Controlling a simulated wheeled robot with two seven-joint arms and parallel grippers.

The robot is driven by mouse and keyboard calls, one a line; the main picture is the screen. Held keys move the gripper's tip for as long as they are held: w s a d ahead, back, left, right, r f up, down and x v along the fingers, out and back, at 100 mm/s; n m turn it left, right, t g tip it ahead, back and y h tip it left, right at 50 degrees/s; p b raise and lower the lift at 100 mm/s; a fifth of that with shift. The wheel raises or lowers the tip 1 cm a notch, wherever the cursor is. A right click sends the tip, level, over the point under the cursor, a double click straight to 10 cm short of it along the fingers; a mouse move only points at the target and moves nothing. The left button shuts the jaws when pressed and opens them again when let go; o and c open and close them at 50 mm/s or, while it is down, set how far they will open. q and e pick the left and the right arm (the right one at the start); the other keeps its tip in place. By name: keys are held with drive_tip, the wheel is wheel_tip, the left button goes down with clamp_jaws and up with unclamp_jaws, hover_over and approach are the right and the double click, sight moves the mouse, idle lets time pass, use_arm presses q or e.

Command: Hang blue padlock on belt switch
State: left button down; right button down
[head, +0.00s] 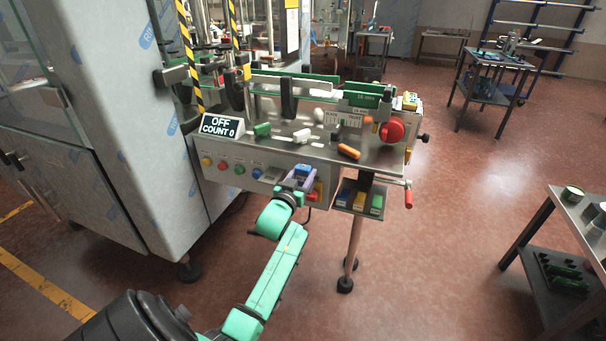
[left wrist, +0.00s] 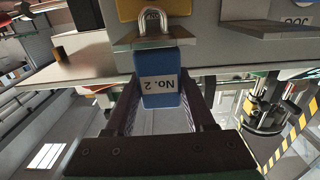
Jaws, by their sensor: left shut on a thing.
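The blue padlock (left wrist: 165,90), labelled "No. 2", sits between the fingers of my left gripper (left wrist: 160,105), which is shut on its body. Its silver shackle (left wrist: 157,20) shows past the edge of a metal tab (left wrist: 140,43), against a yellow plate; whether it passes through the tab I cannot tell. In the head view my left gripper (head: 298,184) is at the right end of the front panel, with the padlock (head: 303,170) a small blue patch. The belt switch (head: 315,191), yellow and red, is right beside it. My right gripper is not in view.
The conveyor table (head: 290,150) carries green, white and orange pieces. A display (head: 218,126) reads "OFF COUNT 0". A small shelf (head: 343,206) with blue, yellow and green items hangs under the table.

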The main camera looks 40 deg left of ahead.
use_arm(q)
drive_tip(key=shift+f, duration=0.3)
idle(0.5)
drive_tip(key=shift+c, duration=0.8)
unclamp_jaws()
drive_tip(key=shift+s+d, duration=0.1)
drive_tip(key=shift+s, duration=0.15)
drive_tip(key=v, duration=1.4)
drive_tip(key=shift+b, duration=0.4)
